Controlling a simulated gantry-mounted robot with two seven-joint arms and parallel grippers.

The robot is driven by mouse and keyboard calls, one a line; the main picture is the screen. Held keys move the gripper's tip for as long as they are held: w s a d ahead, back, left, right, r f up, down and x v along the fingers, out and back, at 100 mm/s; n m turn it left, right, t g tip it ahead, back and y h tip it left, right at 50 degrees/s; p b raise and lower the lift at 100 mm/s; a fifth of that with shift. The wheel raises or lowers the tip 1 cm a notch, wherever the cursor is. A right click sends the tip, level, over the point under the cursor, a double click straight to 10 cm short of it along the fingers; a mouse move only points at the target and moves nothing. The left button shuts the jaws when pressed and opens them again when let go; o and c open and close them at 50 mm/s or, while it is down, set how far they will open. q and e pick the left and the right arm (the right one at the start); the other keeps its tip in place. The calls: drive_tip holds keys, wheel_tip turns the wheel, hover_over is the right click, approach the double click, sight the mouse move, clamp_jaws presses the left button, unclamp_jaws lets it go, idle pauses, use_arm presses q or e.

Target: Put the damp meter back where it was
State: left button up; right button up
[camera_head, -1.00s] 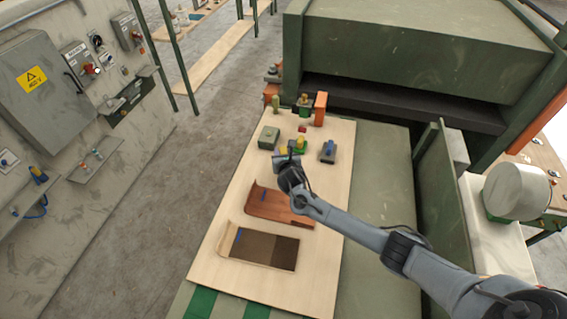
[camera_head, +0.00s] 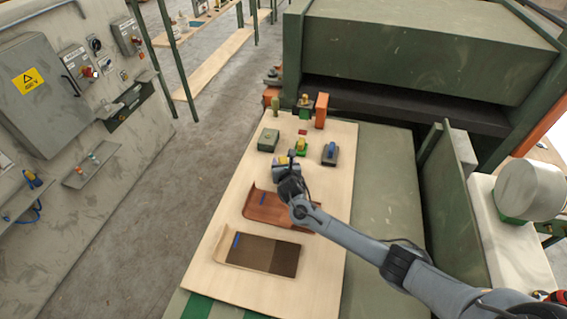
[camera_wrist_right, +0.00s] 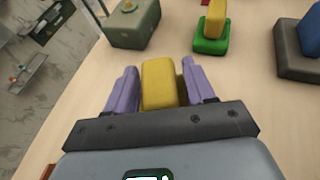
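A yellow block (camera_wrist_right: 160,85), which I take to be the damp meter, sits between the purple fingers of my right gripper (camera_wrist_right: 163,92) in the right wrist view. The fingers close on its sides, and its lower part is hidden by the gripper. In the head view my right gripper (camera_head: 286,168) is over the pale board (camera_head: 225,222), just beyond the reddish veneer sheet (camera_head: 275,210). A little yellow shows there at the fingers. I cannot tell whether the block touches the board. My left gripper is out of view.
Beyond the gripper stand a grey-green box (camera_head: 268,139), a yellow piece on a green base (camera_head: 301,147) and a blue-topped grey block (camera_head: 329,153). An orange block (camera_head: 321,110) stands at the far edge. A dark veneer sheet (camera_head: 262,254) lies nearer.

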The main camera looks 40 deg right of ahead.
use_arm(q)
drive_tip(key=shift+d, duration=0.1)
use_arm(e)
drive_tip(key=shift+o, duration=0.8)
drive_tip(key=shift+r, duration=0.15)
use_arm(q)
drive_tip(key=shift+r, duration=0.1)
use_arm(e)
drive_tip(key=shift+s+a+r, duration=0.3)
drive_tip(key=shift+s, duration=0.15)
use_arm(q)
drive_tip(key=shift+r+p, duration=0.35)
drive_tip(key=shift+p, duration=0.15)
use_arm(e)
drive_tip(key=v, duration=0.9)
drive_tip(key=shift+s, duration=0.15)
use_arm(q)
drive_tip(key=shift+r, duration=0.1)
use_arm(e)
drive_tip(key=shift+v, duration=0.8)
